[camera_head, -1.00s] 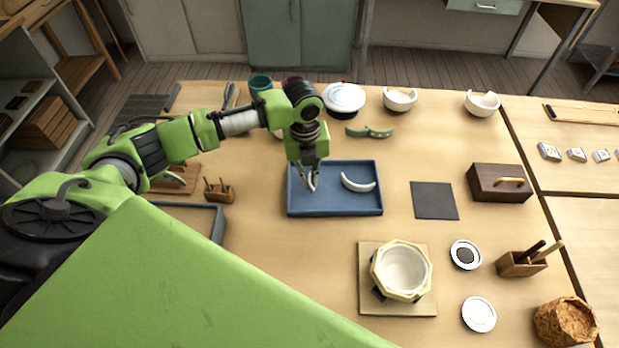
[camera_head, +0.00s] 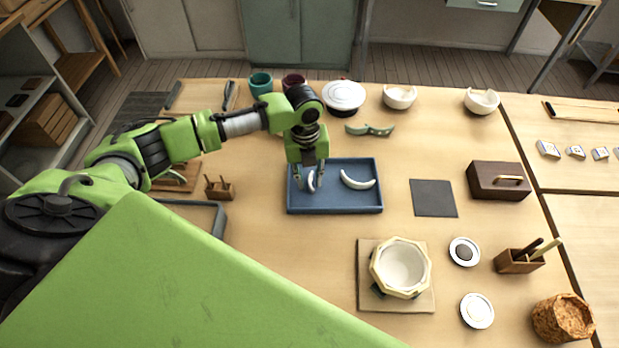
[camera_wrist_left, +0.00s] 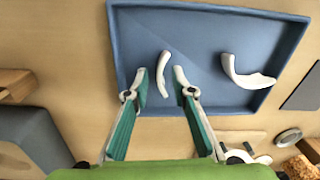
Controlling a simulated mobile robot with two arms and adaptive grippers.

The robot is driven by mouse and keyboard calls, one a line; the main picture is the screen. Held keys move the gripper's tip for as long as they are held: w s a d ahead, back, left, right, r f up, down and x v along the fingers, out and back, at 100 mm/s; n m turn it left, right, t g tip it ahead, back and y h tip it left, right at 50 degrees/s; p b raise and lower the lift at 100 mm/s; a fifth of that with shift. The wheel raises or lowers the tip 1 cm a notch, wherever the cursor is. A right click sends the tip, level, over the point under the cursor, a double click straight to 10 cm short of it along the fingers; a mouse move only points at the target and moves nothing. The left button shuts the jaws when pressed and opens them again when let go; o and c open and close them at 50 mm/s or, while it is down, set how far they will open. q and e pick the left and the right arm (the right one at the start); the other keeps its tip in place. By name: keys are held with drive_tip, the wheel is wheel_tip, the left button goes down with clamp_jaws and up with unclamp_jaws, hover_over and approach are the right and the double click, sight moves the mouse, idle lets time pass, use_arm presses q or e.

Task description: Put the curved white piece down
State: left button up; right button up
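A slim curved white piece (camera_head: 311,181) lies in the left part of the blue tray (camera_head: 334,205). In the left wrist view the same white piece (camera_wrist_left: 164,74) lies between the spread fingertips, with visible gaps on both sides. My left gripper (camera_head: 310,181) is open and low over the tray; its spread fingers also show in the left wrist view (camera_wrist_left: 160,84). A second curved white piece (camera_head: 358,181) lies to the right in the tray and also shows in the left wrist view (camera_wrist_left: 246,76). My right gripper is not in view.
A dark mat (camera_head: 433,198) and a brown box (camera_head: 498,181) are right of the tray. A pale bowl in an octagonal holder (camera_head: 401,268) stands in front. A small wooden rack (camera_head: 219,188) is left of the tray. A green curved piece (camera_head: 370,130) lies behind.

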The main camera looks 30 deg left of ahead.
use_arm(q)
wheel_tip(320, 180, up, 12)
drive_tip(key=b, duration=0.2)
drive_tip(key=shift+a, duration=0.3)
drive_tip(key=shift+s, duration=0.1)
